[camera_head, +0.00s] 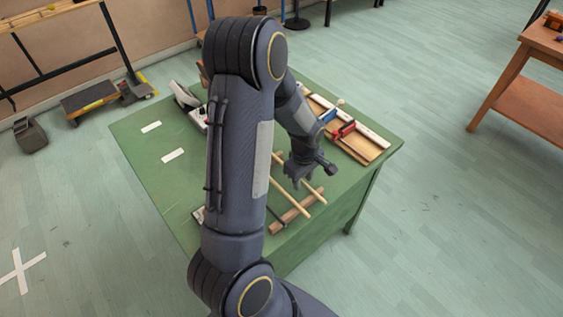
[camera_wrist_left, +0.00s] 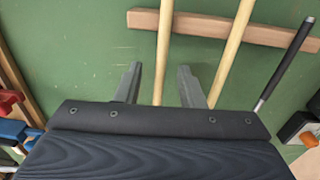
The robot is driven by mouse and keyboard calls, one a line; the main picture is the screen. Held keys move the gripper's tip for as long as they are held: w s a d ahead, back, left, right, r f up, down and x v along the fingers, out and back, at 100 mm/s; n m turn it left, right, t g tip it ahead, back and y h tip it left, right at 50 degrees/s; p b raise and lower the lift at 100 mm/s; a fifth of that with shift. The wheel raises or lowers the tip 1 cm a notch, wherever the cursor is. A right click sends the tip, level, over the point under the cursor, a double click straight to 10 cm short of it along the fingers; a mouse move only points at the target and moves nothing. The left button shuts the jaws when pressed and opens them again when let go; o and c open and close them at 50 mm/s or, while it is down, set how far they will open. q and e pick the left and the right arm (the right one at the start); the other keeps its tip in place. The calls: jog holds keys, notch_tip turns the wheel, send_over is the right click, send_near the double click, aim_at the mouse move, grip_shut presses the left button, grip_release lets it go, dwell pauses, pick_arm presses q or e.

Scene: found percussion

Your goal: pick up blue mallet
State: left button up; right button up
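Two pale wooden sticks lie over a wooden bar (camera_head: 297,208) on the green table; they look like mallet handles. In the left wrist view, one stick (camera_wrist_left: 162,55) runs between my fingertips and the other stick (camera_wrist_left: 233,50) lies to their right. Their far ends are hidden by my gripper and arm, so I cannot tell which belongs to the blue mallet. My left gripper (camera_wrist_left: 158,85) is open and empty above the sticks; in the head view my left gripper (camera_head: 299,178) hangs over the table's right half. My right gripper is not in view.
A wooden board (camera_head: 360,148) with white strips and blue and red pieces (camera_head: 343,130) lies at the table's right. A black-handled rod (camera_wrist_left: 287,62) lies beside the sticks. White tape marks (camera_head: 173,155) lie on the bare left part of the table.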

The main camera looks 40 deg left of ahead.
pick_arm(q)
grip_shut()
jog(key=shift+r, duration=0.15)
